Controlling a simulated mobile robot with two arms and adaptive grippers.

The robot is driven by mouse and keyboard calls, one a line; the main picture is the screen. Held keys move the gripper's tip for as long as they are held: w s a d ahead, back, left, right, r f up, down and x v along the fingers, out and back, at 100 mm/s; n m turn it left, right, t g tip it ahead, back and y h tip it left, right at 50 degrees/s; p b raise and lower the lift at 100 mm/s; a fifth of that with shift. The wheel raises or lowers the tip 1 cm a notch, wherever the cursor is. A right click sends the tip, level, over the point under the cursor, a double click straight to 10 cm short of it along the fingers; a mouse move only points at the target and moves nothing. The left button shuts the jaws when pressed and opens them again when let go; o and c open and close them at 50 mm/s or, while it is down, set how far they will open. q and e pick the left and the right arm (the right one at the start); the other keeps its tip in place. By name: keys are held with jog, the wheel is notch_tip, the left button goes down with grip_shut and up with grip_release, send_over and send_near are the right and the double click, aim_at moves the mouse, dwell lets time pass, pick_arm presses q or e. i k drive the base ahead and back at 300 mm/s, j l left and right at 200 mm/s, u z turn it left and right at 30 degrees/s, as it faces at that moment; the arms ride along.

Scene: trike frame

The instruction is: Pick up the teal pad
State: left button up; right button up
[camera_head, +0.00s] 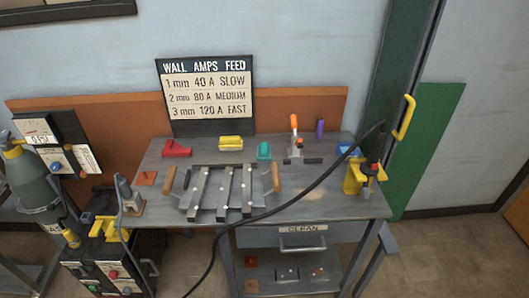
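The teal pad (264,151) is a small block near the back of the grey workbench (330,205). It stands apart to the right of a yellow block (230,142) and left of an orange-handled clamp (295,140). Its top and front show and nothing covers it. Neither of my grippers shows in the head view.
A metal rack with wooden handles (227,190) lies in front of the pad. A black cable (310,187) crosses the bench's right side to a yellow holder (362,177). A red block (176,149) is at the back left. A sign (207,92) stands behind.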

aim_at(263, 153)
jog(key=i+j+u, duration=0.5)
jog(key=i, duration=0.3)
